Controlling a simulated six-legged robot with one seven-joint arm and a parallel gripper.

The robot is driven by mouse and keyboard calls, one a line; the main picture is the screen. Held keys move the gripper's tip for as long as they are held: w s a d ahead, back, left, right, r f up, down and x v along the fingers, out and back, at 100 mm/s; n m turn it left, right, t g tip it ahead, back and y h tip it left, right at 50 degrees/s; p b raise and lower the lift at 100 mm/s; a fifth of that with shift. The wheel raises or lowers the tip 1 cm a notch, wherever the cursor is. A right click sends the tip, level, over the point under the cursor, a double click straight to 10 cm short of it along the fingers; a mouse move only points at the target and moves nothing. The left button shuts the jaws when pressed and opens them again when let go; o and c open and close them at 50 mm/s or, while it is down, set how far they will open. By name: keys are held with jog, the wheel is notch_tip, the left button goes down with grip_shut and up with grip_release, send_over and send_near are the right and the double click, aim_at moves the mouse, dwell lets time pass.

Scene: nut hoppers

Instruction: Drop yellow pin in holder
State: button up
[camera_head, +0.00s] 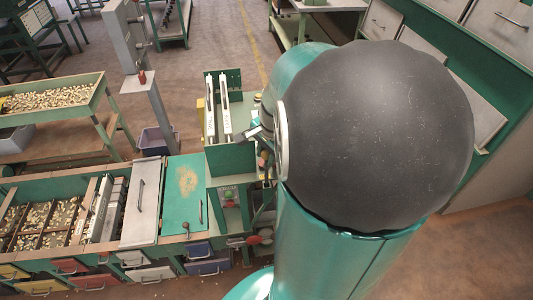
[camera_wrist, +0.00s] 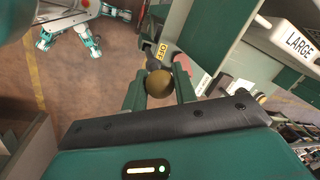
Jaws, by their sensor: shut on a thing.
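In the wrist view my gripper (camera_wrist: 160,84) has its two green fingers closed on either side of a round, dull yellow-brown head, which I take as the yellow pin (camera_wrist: 159,84). The rest of the pin is hidden behind this head. Just beyond it is a grey part with a yellow OFF label (camera_wrist: 161,50). In the head view my large dark arm joint covers much of the right, and my gripper and the pin cannot be made out. I cannot clearly tell which part is the holder.
A green open-topped machine box (camera_head: 231,157) with white upright bars stands left of my arm. A long green hopper bench with a metal lid (camera_head: 141,203) runs to the left. In the wrist view a panel marked LARGE (camera_wrist: 299,44) is at upper right.

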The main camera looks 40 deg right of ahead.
jog(key=shift+f, duration=0.15)
jog(key=shift+s+x, duration=0.25)
jog(key=shift+x, duration=1.05)
jog(key=shift+s+x, duration=0.3)
jog(key=shift+x, duration=1)
jog(key=shift+s+x, duration=0.25)
jog(key=shift+x, duration=1.05)
jog(key=shift+f, duration=0.15)
jog(key=o, duration=1.1)
jog(key=v, duration=1.3)
jog(key=shift+r, duration=0.4)
jog(key=w+v, duration=0.2)
jog(key=v, duration=0.7)
send_over(268, 169)
jog(key=s, duration=0.4)
jog(key=shift+w+d, duration=0.2)
